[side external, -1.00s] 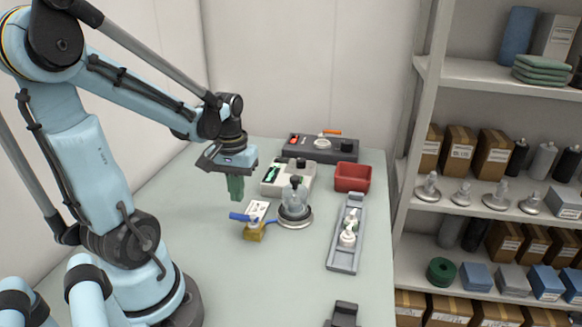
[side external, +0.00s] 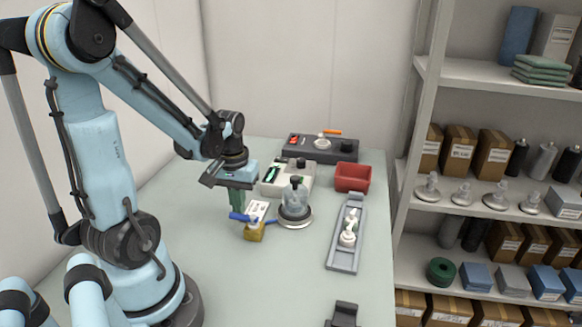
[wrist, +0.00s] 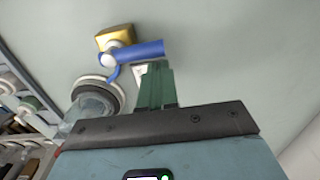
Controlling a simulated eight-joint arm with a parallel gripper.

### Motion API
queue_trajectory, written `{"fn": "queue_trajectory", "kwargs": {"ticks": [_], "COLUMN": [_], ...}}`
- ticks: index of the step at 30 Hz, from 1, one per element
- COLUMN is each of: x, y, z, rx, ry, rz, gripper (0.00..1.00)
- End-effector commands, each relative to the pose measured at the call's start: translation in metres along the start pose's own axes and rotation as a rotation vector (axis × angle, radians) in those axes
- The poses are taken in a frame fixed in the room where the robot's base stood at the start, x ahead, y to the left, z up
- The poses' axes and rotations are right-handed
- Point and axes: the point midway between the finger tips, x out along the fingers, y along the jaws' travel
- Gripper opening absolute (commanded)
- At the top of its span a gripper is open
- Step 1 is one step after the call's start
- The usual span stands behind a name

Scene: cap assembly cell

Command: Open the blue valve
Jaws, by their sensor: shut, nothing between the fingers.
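The blue valve handle (side external: 243,218) sits on a brass-coloured valve body (side external: 255,232) on the table, left of the glass bell jar. In the wrist view the blue handle (wrist: 142,50) points to the right from a white hub, with the brass body (wrist: 114,36) behind it. My gripper (side external: 237,205) has green fingers pointing down, shut and empty. The fingertips are close to the free left end of the handle in the side view. In the wrist view my gripper (wrist: 157,68) has its tips right beside the handle; I cannot tell whether they touch.
The glass bell jar (side external: 295,197) stands on a round base right of the valve. A white card (side external: 257,209) lies behind the valve. The left table is clear.

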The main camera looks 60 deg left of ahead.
Motion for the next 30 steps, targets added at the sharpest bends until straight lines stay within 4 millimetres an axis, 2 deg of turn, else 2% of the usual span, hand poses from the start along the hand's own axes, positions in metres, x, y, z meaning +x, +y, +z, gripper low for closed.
{"fn": "queue_trajectory", "kwargs": {"ticks": [9,21,30], "x": [0.0090,0.0093,0.0093], "y": [0.0000,-0.0004,-0.0046], "z": [0.0001,0.0010,0.0097], "rx": [0.000,0.000,-0.001], "ry": [0.000,0.000,0.000], "rz": [0.000,0.000,0.000], "gripper": [0.00,0.00,0.00]}}
